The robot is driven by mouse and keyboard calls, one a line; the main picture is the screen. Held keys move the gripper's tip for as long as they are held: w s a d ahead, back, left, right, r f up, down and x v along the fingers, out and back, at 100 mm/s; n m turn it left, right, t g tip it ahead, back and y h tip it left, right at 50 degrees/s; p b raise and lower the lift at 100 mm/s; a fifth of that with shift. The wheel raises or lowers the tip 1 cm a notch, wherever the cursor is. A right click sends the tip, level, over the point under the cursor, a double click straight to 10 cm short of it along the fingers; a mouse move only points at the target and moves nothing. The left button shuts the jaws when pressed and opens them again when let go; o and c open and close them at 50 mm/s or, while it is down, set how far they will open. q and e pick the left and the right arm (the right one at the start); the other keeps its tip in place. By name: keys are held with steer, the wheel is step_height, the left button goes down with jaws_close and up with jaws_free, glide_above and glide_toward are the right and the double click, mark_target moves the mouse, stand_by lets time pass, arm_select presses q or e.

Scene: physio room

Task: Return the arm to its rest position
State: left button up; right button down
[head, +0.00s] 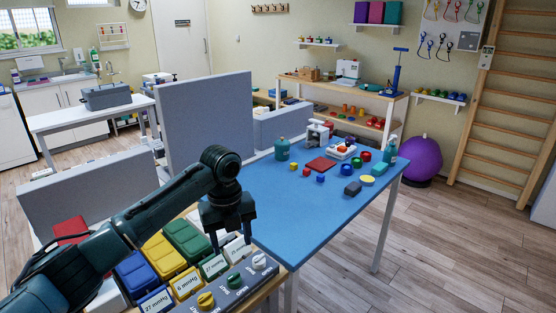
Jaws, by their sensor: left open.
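My left arm reaches in from the lower left in the head view. Its dark gripper (232,243) points down above the labelled panel at the front, near the green blocks and white label cards. It is open, and I see nothing held between its fingers. Whether the fingertips touch the cards below cannot be told. My right gripper is not in view.
Below the gripper are blue (137,273), yellow (163,254) and green (186,238) blocks and a grey panel with knobs (206,300). A blue-topped table (300,224) with several small objects stands beyond. Grey partitions (205,115) rise behind. Wooden floor is free at right.

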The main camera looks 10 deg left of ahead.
arm_select(q)
steer(key=s+d+f+n+t+h, duration=0.2)
steer(key=s+d+f+n, duration=0.35)
steer(key=f, duration=0.35)
steer(key=s+d+f+n+t+h, duration=0.2)
steer(key=s+d+f+n+h, duration=0.25)
steer(key=f, duration=0.45)
steer(key=s+a+f+n+t+y, duration=0.1)
steer(key=s+a+n+t+y, duration=0.2)
steer(key=s+n, duration=1.2)
steer(key=a+n+t, duration=0.1)
steer(key=a+t, duration=0.2)
steer(key=a, duration=0.2)
steer(key=shift+s+a+f+n+t, duration=0.15)
steer(key=shift+s+a+n+t, duration=0.15)
steer(key=shift+s+n, duration=0.1)
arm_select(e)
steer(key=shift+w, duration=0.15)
arm_select(q)
steer(key=shift+y, duration=0.25)
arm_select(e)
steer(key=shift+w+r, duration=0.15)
